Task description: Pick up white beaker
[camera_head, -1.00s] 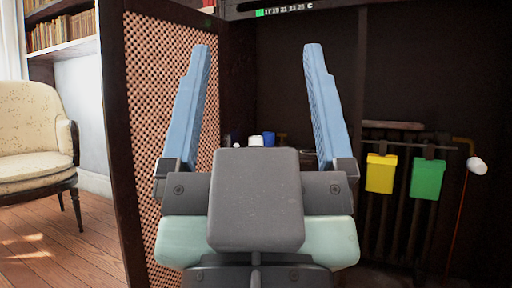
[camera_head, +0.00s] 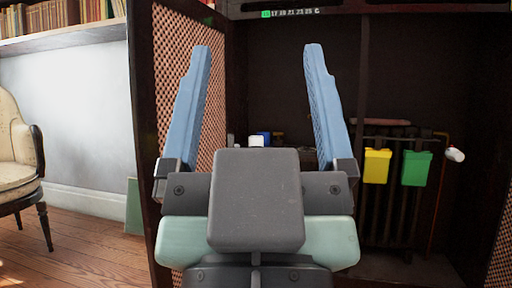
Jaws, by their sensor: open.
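My gripper (camera_head: 258,48) fills the middle of the view. Its two blue fingers stand wide apart and point ahead into a dark cabinet, with nothing held between them. A small white thing (camera_head: 256,141), possibly the white beaker, shows low between the fingers, far beyond them, just above my gripper's grey body. That body hides its lower part and whatever it stands on. A small blue thing (camera_head: 264,136) is right beside it. I cannot make out the shape of either.
The cabinet's left side is a lattice panel (camera_head: 222,80). At the back right hang a yellow container (camera_head: 377,166) and a green container (camera_head: 416,168), before a radiator (camera_head: 390,225) with a white knob (camera_head: 455,154). A cream armchair (camera_head: 15,150) stands at the left on open wooden floor.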

